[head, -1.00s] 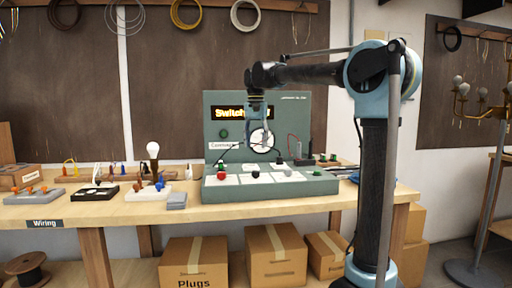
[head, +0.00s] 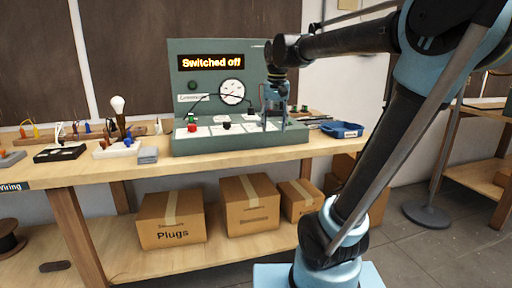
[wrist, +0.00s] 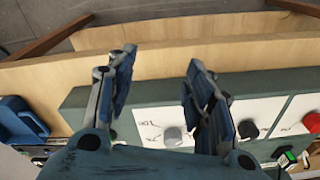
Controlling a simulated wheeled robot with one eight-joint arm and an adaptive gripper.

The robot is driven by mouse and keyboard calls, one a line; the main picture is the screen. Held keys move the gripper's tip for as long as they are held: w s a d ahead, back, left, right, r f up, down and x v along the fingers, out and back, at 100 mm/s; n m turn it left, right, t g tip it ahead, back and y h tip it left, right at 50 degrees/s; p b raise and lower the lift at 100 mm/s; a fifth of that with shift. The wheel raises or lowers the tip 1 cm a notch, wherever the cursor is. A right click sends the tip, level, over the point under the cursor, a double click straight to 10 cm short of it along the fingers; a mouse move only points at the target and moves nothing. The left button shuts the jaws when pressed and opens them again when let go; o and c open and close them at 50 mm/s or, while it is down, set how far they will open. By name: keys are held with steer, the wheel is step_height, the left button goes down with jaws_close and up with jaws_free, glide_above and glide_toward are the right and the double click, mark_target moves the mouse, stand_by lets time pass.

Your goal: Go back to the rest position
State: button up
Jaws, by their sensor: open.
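My gripper (head: 274,126) is in front of the right part of the green test panel (head: 185,147) in the head view. It points down, close to the panel's sloped base. In the wrist view my gripper (wrist: 161,58) has two blue-grey fingers spread apart with nothing between them. The panel's lit sign (head: 210,62) reads "Switched off". The gap from fingertips to panel is hard to tell.
The wooden workbench (head: 92,172) carries a lamp bulb (head: 118,104) and several small wiring blocks at left. A blue tray (head: 343,130) lies right of the panel. Cardboard boxes (head: 171,219) stand on the lower shelf. Open floor (head: 405,245) lies at right.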

steer(key=s+d+f, duration=0.6)
steer(key=s+f, duration=0.3)
steer(key=f, duration=0.3)
steer(key=s+d+f+t, duration=0.1)
steer(key=s+d+f, duration=0.5)
steer(key=s+f, duration=0.3)
step_height(320, 180, down, 4)
steer(key=shift+s+d+r+n, duration=0.25)
steer(key=shift+s+n, duration=0.15)
steer(key=shift+w+f, duration=0.2)
steer(key=shift+w, duration=0.25)
